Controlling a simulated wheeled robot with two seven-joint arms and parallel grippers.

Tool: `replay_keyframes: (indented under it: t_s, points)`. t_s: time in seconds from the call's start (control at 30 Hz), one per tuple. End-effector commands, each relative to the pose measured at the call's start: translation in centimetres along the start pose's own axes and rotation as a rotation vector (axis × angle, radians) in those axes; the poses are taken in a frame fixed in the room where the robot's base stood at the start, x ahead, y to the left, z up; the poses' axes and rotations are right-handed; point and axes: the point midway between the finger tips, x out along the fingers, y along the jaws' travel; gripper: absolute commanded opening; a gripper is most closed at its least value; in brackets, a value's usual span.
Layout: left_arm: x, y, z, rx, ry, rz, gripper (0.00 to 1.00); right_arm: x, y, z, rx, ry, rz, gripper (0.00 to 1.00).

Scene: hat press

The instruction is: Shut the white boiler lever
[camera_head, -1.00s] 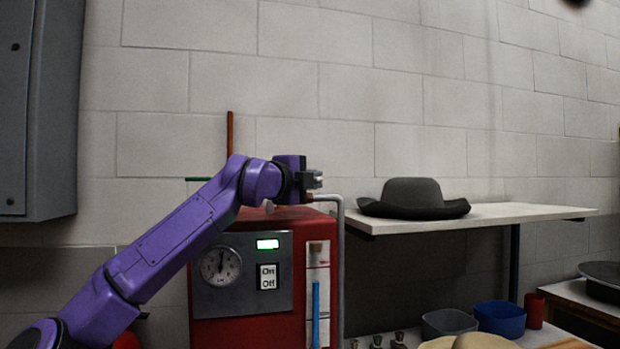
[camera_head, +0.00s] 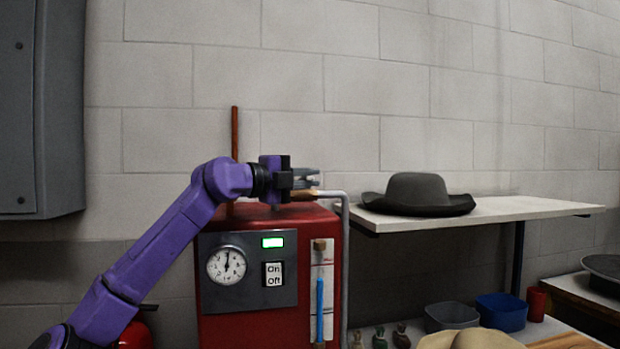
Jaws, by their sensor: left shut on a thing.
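The red boiler (camera_head: 325,228) stands left of centre, with a gauge, a green-lit display and an On/Off switch on its front. My left gripper (camera_head: 308,180) is above the boiler's top right, beside the copper-coloured pipe end (camera_head: 312,193). Its fingers point right and are closed together. The white boiler lever cannot be made out clearly; the gripper covers the spot where the fingers close. My right gripper is not in view.
A grey pipe (camera_head: 345,260) runs down the boiler's right side. A shelf (camera_head: 540,210) holding a dark hat (camera_head: 417,196) is close to the right. A grey cabinet (camera_head: 40,110) hangs at the left. The wall space above the gripper is clear.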

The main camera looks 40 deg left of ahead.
Motion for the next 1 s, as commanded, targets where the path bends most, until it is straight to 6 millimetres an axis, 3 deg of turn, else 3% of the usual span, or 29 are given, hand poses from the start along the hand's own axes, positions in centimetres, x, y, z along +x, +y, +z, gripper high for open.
replay_keyframes:
  t_s: [0.13, 0.2, 0.23, 0.57, 1.0]
  points:
    - [0.0, -0.1, 0.0, -0.001, 0.001, -0.002, 0.00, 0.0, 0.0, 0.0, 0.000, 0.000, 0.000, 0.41]
    - [0.0, -0.1, 0.0, -0.001, 0.000, -0.002, 0.31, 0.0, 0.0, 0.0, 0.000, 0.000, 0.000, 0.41]
    - [0.0, -0.1, 0.0, -0.001, 0.000, -0.002, 0.36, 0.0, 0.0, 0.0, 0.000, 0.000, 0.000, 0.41]
    - [-0.5, 0.0, 0.0, -0.001, -0.001, -0.002, 0.36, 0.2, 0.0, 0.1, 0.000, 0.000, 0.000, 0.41]
    - [-9.4, 0.1, 0.0, -0.001, -0.001, -0.003, 0.36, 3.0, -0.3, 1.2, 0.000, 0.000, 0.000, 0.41]
